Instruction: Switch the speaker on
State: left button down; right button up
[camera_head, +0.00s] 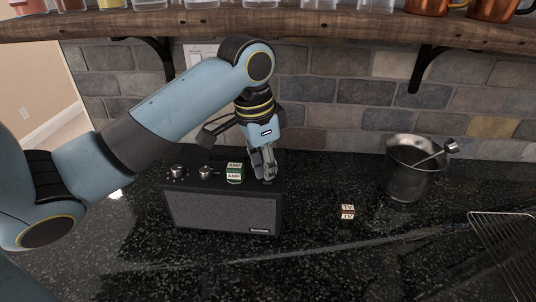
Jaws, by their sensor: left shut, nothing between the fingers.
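The speaker (218,209) is a black box with a grey grille, standing on the dark counter at the centre left. Two silver knobs show on its top, a left one (177,172) and a right one (206,172). A green and white block marked AMP (234,173) sits on the top, right of the knobs. My left gripper (266,178) is shut and empty, pointing down at the right end of the speaker's top. Its fingers hide whatever is under them, and I cannot tell whether they touch. My right gripper is not in view.
A small block marked TV (347,212) lies on the counter (310,245) right of the speaker. A metal bucket (410,170) with a tool in it stands further right, and a wire rack (505,250) at the right edge. A wooden shelf (300,27) hangs above.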

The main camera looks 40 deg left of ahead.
pick_arm(q)
jog(key=shift+f, duration=0.55)
notch_tip(320, 180, up, 3)
jog(key=shift+f+p, duration=0.1)
jog(key=shift+p, duration=0.8)
jog(key=shift+r, duration=2.15)
jog(key=shift+f, duration=0.1)
